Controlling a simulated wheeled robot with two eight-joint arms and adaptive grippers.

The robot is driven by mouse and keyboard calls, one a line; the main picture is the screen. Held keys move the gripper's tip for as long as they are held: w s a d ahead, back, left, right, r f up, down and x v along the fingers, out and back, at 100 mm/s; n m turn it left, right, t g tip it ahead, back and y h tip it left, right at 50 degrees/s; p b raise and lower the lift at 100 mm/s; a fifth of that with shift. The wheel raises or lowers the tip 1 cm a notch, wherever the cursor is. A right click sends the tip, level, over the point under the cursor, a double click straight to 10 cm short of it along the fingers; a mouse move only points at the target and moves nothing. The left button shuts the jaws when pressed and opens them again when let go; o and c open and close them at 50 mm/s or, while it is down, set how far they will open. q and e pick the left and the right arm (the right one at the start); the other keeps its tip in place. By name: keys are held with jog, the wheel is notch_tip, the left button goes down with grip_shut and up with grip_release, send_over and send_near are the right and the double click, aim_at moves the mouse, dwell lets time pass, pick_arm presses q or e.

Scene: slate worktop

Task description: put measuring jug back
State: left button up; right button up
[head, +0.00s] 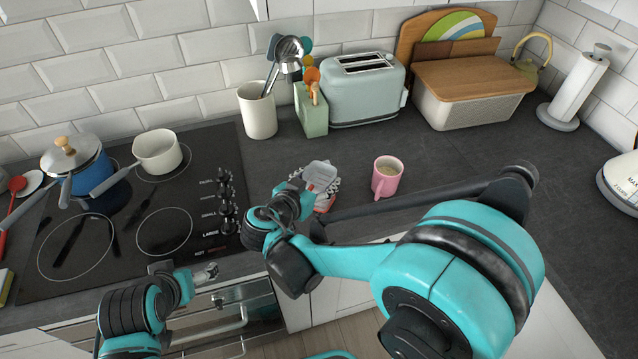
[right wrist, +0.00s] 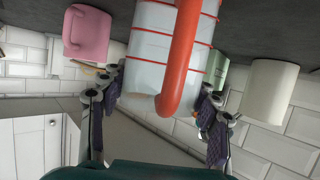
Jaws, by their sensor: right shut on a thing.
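The measuring jug (right wrist: 150,62) is clear with red marking lines and a red handle (right wrist: 185,55). It fills the middle of the right wrist view, which looks upside down. In the head view its pale, red-edged upper part (head: 321,176) shows behind my right gripper (head: 312,190), left of the pink mug. My right gripper (right wrist: 162,88) is shut on the jug, with one finger on either side. Whether the jug touches the worktop is hidden. My left gripper (head: 207,273) is low in front of the hob; its jaws are too small to read.
A pink mug (head: 387,177) stands close right of the jug. Behind are a utensil crock (head: 257,112), green holder (head: 311,118), toaster (head: 363,92) and bread bin (head: 470,107). The hob (head: 128,235) holds a blue pot (head: 91,168) and white saucepan (head: 157,152). Worktop right of the mug is clear.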

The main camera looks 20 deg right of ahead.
jog(key=shift+f, duration=0.2)
jog(key=o, duration=1.3)
jog(key=shift+r, duration=0.1)
jog(key=shift+s+a+r, duration=0.2)
jog(key=p+v, duration=0.3)
jog(key=v, duration=0.8)
jog(key=shift+s+a, duration=0.15)
